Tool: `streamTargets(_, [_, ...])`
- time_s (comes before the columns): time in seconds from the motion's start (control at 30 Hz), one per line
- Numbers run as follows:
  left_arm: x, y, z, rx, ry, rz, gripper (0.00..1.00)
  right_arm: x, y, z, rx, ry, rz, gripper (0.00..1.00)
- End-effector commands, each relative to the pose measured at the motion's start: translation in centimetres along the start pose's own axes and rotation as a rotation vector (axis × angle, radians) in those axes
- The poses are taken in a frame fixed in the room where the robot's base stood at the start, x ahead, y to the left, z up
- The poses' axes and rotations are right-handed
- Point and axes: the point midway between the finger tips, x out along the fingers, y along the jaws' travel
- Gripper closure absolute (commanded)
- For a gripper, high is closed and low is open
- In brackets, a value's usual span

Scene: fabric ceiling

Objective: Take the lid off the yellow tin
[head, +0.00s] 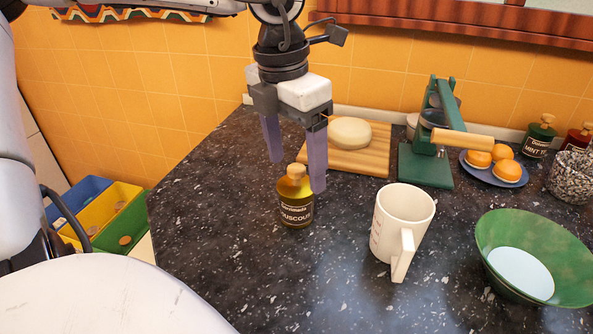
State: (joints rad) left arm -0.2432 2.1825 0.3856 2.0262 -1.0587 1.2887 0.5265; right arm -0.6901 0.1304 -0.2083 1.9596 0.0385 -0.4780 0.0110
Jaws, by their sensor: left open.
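The yellow tin (295,206) stands upright on the dark speckled counter. It is olive-yellow with a dark label reading COUSCOUS. Its lid (294,183) is on top, with a small gold knob. My left gripper (297,176) comes down from above, with its two purple-grey fingers spread apart. One finger is to the left of and behind the knob; the other is at its right, partly in front of the lid's edge. I cannot tell whether either finger touches the lid. My right gripper is not in view.
Behind are a wooden board (372,160) with a pale round loaf and a green press (427,168). A green bowl (490,237) is at right. Counter left of the tin is clear.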

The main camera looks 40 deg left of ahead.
Motion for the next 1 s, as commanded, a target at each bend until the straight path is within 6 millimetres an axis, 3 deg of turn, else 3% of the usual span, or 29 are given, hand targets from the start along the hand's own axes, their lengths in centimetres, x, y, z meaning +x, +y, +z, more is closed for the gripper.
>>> streamTargets(0.17, [2.1,-0.1,-0.1,0.000,0.001,-0.001,0.27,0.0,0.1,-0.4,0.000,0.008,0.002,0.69])
streamTargets(0.43, [2.4,0.0,-0.1,0.000,-0.001,-0.001,0.27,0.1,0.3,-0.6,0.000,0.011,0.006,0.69])
streamTargets(0.7, [2.3,0.0,0.0,0.000,-0.001,-0.001,0.69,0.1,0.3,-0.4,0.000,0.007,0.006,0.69])
streamTargets(1.0, [2.3,0.0,0.0,0.000,-0.002,0.000,0.70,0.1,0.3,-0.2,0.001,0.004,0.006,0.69])
